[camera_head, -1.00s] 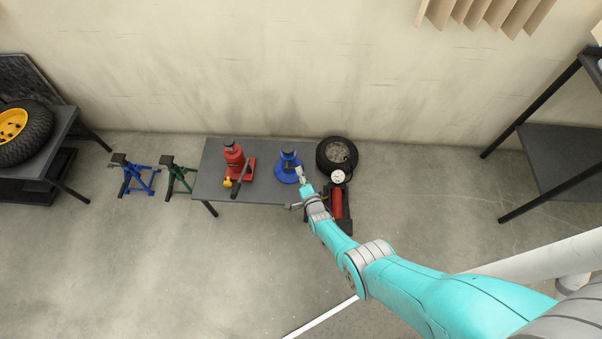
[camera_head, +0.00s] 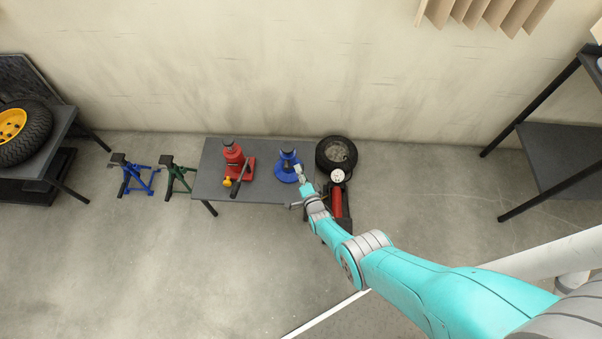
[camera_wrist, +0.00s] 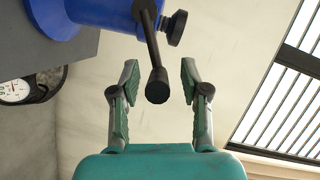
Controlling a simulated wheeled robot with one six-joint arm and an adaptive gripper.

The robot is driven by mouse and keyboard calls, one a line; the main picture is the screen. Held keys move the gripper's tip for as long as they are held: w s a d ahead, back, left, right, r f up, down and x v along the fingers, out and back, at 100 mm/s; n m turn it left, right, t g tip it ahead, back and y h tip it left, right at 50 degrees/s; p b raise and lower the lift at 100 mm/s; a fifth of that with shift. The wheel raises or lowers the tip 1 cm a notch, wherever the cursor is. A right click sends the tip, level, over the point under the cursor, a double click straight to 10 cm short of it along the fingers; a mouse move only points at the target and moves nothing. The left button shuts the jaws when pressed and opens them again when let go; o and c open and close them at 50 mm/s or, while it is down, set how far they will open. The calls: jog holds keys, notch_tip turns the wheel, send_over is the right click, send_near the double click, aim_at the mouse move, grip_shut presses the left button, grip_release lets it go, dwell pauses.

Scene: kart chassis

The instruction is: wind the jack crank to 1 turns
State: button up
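The blue jack (camera_head: 287,170) stands on the right part of the dark table. In the wrist view its blue body (camera_wrist: 104,14) fills the upper left. Its dark crank (camera_wrist: 153,48) hangs from the body and ends in a round black knob (camera_wrist: 157,86). My gripper (camera_wrist: 158,80) is open, with one green-padded finger on each side of the knob and visible gaps between pads and knob. In the head view my gripper (camera_head: 299,174) is at the jack's right front side and hides part of it.
A red bottle jack (camera_head: 234,158) stands on the same table (camera_head: 212,186), to the left. A tyre (camera_head: 337,153) and a red pump with a gauge (camera_head: 338,176) are close on the right. Blue and green stands (camera_head: 133,176) are at the left. The floor in front is clear.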

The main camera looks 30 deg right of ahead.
jog(key=shift+s+f, duration=0.1)
jog(key=shift+s, duration=0.05)
jog(key=shift+s+a, duration=0.15)
jog(key=shift+s, duration=0.5)
jog(key=v, duration=1)
jog(key=shift+s+r, duration=0.15)
jog(key=shift+r, duration=0.05)
